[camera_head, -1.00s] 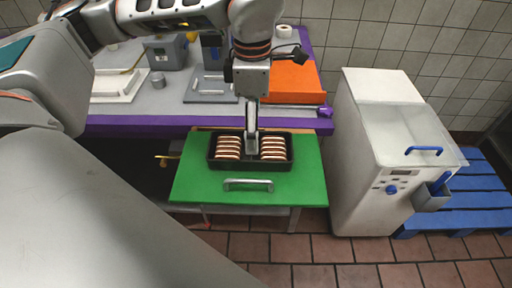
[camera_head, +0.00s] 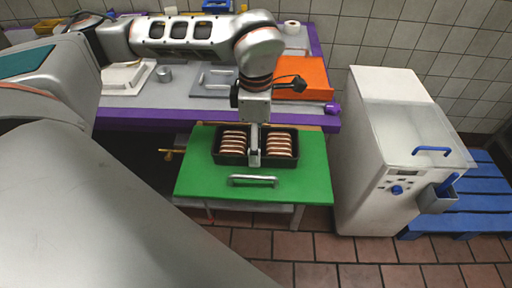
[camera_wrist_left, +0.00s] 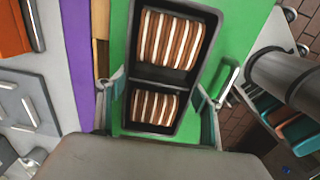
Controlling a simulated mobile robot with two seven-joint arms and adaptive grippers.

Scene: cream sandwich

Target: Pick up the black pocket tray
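The black pocket tray (camera_head: 219,158) lies on the green board with two pockets, each holding a row of brown-and-cream sandwiches. My left gripper (camera_head: 254,160) points down over the middle of the tray. In the left wrist view, the tray (camera_wrist_left: 157,76) passes between the two fingers of my left gripper (camera_wrist_left: 158,90). One finger stands beside each long side, with a narrow strip of green at each side, so the gripper looks open. Contact with the tray is not visible. My right gripper is not in view.
The green board (camera_head: 300,190) has a metal handle (camera_head: 252,181) at its front. Behind it is a purple-edged counter (camera_head: 150,118) with an orange block (camera_head: 305,78) and grey lids (camera_head: 212,80). A white machine (camera_head: 360,150) stands to the right, beside a blue pallet (camera_head: 470,205).

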